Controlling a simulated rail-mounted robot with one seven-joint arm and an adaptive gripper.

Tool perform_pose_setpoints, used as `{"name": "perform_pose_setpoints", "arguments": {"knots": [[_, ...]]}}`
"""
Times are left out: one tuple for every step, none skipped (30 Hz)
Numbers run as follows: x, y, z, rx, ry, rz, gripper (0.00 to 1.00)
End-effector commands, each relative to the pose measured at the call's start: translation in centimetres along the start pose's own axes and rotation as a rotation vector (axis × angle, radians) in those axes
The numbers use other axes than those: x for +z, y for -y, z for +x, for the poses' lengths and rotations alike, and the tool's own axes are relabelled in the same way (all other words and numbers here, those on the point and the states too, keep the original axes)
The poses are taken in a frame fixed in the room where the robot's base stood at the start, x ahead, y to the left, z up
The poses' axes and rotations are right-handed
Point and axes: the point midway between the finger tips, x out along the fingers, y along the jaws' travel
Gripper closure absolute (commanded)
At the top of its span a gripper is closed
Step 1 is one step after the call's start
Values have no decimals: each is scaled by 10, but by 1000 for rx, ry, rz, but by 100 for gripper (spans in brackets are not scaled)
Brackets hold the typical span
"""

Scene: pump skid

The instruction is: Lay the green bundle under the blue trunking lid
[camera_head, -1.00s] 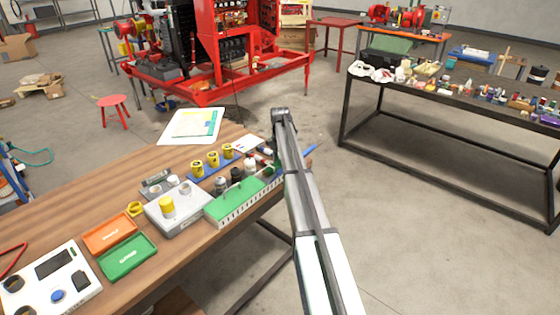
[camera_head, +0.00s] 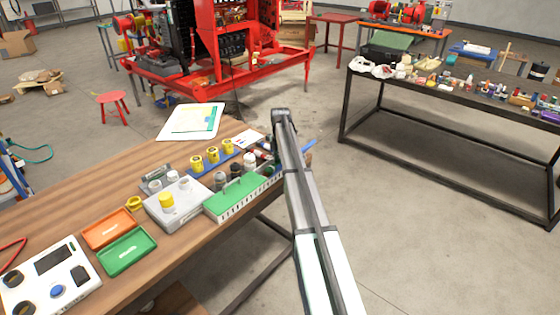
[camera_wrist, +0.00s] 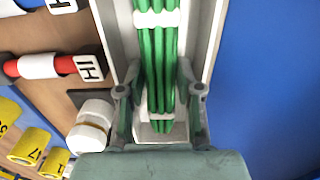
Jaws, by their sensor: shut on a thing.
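In the wrist view, the green bundle (camera_wrist: 158,65) is several parallel green strands with white ties. It lies lengthwise within a pale trunking channel (camera_wrist: 210,35), between its two side walls. My gripper (camera_wrist: 158,95) reaches over the channel with one finger on each side of the bundle, shut on it; the exact contact is hard to see. A broad blue surface (camera_wrist: 265,80) fills the right side; I cannot tell whether it is the lid. In the head view, a blue strip (camera_head: 309,145) shows beside my arm, which hides the bundle and my gripper.
Left of the channel in the wrist view are a red-and-white cylinder (camera_wrist: 40,66), a white cylinder (camera_wrist: 92,125) and yellow numbered tags (camera_wrist: 28,147). In the head view, a green-topped white box (camera_head: 240,195) stands left of my arm, near the bench edge.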

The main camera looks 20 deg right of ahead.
Motion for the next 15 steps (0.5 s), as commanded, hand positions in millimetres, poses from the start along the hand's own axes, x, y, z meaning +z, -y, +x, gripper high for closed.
{"name": "perform_pose_setpoints", "arguments": {"knots": [[0,0,2,0,0,0,93],[0,0,3,0,0,0,93],[0,0,4,0,0,0,93],[0,0,5,0,0,0,93],[0,0,5,0,0,0,93],[0,0,6,0,0,0,93],[0,0,7,0,0,0,93],[0,0,8,0,0,0,93],[0,0,8,0,0,0,93],[0,0,9,0,0,0,93],[0,0,9,0,0,0,93],[0,0,9,0,0,0,93],[0,0,9,0,0,0,93],[0,0,9,0,0,0,93],[0,0,9,0,0,0,93]]}}
